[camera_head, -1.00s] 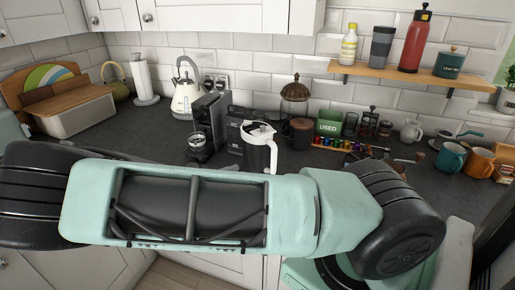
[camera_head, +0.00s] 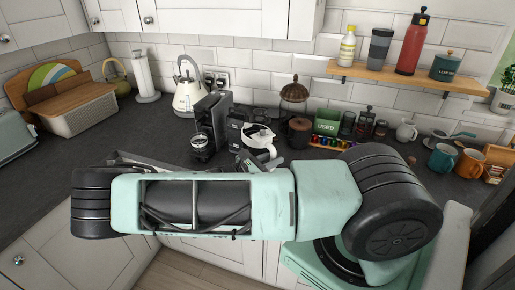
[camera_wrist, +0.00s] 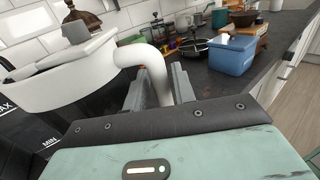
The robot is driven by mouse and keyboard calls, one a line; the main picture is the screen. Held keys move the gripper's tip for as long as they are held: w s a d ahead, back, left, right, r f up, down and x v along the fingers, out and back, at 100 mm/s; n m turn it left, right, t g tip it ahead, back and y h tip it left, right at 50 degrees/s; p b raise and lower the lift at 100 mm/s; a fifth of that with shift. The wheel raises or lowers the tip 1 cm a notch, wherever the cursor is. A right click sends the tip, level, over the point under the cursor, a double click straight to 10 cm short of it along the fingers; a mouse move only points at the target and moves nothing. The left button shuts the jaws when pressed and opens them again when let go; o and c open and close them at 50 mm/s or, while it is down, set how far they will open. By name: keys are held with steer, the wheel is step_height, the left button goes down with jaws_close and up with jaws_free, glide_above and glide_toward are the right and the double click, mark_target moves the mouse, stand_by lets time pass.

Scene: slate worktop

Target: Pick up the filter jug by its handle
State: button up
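The filter jug (camera_head: 258,139) is white with a dark top, on the slate worktop at the middle of the head view; my arm hides its lower part. In the wrist view the jug (camera_wrist: 65,80) fills the left side, with MIN and MAX marks on its dark, see-through wall. Its curved white handle (camera_wrist: 152,62) runs down between the two grey fingers of my gripper (camera_wrist: 160,90). The fingers lie close on both sides of the handle and appear shut on it. I cannot see the jug's base or whether it touches the worktop.
A coffee machine (camera_head: 211,122) stands left of the jug, with a kettle (camera_head: 188,88) behind it. Worktop at the left is clear.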

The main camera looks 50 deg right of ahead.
steer(key=shift+d, duration=0.3)
jaws_close()
steer(key=shift+r, duration=0.1)
stand_by(1.1)
